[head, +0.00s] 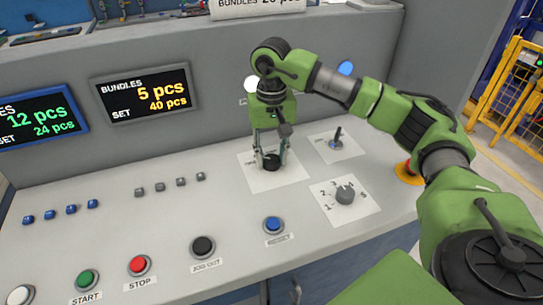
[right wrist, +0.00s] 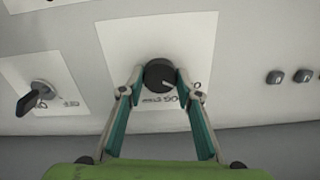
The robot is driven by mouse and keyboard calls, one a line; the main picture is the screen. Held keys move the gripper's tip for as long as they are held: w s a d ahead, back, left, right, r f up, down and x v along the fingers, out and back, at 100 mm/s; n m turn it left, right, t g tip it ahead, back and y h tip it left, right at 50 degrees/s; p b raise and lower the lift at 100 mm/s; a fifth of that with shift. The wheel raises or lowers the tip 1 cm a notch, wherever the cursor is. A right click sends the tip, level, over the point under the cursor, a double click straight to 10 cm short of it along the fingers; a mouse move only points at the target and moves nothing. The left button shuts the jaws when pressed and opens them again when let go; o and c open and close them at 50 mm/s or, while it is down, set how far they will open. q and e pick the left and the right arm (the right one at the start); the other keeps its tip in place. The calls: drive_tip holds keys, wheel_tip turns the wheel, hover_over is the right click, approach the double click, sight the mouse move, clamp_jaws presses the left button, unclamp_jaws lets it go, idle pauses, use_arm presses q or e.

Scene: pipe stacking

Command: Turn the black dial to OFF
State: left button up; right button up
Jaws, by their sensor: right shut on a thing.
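The black dial (head: 271,161) sits on a white label plate (head: 262,181) on the sloping grey console. My right gripper (head: 270,156) reaches down over it from above, with a finger on each side. In the right wrist view the dial (right wrist: 160,75) is a round black knob with a light pointer mark toward the lower right. The fingertips of my right gripper (right wrist: 160,82) are shut on its sides. The printed label below the dial is partly hidden by the fingers, and I cannot read OFF there. My left gripper is not in view.
A black lever switch (head: 337,140) and a grey numbered selector (head: 345,194) stand right of the dial. A red emergency button (head: 407,169) is near my right arm. A blue button (head: 273,225) is in front. Two counter displays are behind left.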

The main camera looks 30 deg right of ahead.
sight(272, 159)
idle(0.4)
drive_tip(key=o, duration=1.1)
wheel_tip(272, 159, up, 12)
